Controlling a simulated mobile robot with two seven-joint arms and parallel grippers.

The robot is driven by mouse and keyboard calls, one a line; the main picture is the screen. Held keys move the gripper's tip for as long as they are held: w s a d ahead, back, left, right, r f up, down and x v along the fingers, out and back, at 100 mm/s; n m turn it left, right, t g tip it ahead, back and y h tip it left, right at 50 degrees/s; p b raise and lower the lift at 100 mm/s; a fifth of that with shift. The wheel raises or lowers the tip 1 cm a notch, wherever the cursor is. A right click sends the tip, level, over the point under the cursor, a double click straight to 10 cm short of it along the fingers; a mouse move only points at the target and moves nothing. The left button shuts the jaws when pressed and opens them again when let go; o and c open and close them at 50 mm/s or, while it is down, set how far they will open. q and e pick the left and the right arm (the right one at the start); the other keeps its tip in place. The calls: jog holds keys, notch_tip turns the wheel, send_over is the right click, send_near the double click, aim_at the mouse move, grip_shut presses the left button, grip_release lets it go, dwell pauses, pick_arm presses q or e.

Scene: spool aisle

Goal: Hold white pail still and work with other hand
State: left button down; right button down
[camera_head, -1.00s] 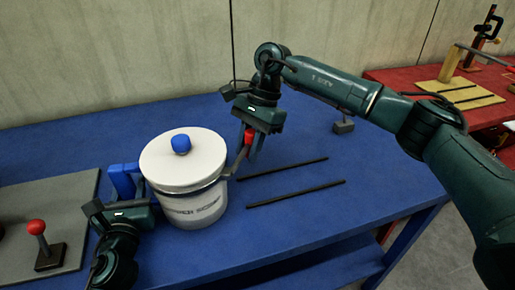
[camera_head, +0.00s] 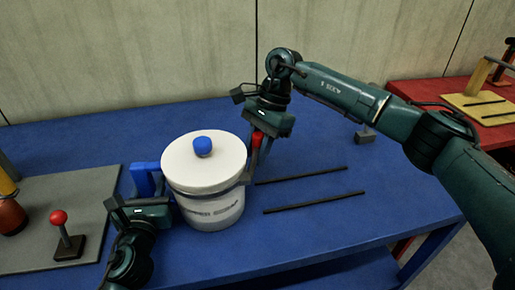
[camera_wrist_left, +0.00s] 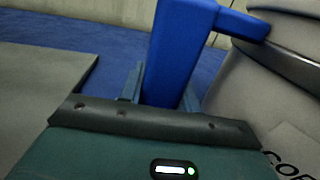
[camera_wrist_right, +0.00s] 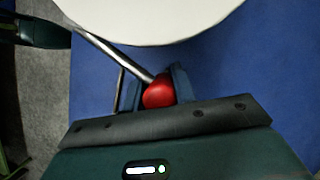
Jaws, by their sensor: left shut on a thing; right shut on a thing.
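The white pail (camera_head: 212,212) stands upright on the blue table, with a white lid (camera_head: 205,170) and a blue knob (camera_head: 202,147) on top. A metal band circles it below the lid. My left gripper (camera_wrist_left: 160,90) is shut on the pail's blue handle (camera_wrist_left: 178,55), at the pail's left side. My right gripper (camera_wrist_right: 155,92) is shut on a red-tipped metal lever (camera_wrist_right: 158,93) at the pail's right side. The lever's rod runs toward the pail's rim in the right wrist view. In the head view my left fingertips are partly hidden.
Two dark rods (camera_head: 315,204) lie on the blue table (camera_head: 330,135) right of the pail. A grey mat (camera_head: 95,185) at the left holds a red-knobbed lever stand (camera_head: 67,240). A small grey block (camera_head: 365,135) sits farther back. A red table (camera_head: 430,95) stands at the right.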

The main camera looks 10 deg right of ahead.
pick_arm(q)
jog(key=shift+s+d, duration=0.1)
jog(key=shift+d, duration=0.15)
pick_arm(e)
jog(key=c, duration=1.4)
grip_release()
jog(key=shift+a, duration=0.3)
pick_arm(q)
jog(key=shift+a, duration=0.1)
pick_arm(e)
jog(key=shift+o, duration=1.2)
jog(key=shift+d, duration=0.15)
pick_arm(q)
jog(key=shift+a, duration=0.15)
pick_arm(e)
jog(key=v, duration=1.2)
jog(key=shift+d, duration=0.1)
pick_arm(q)
jog(key=c, duration=0.9)
grip_release()
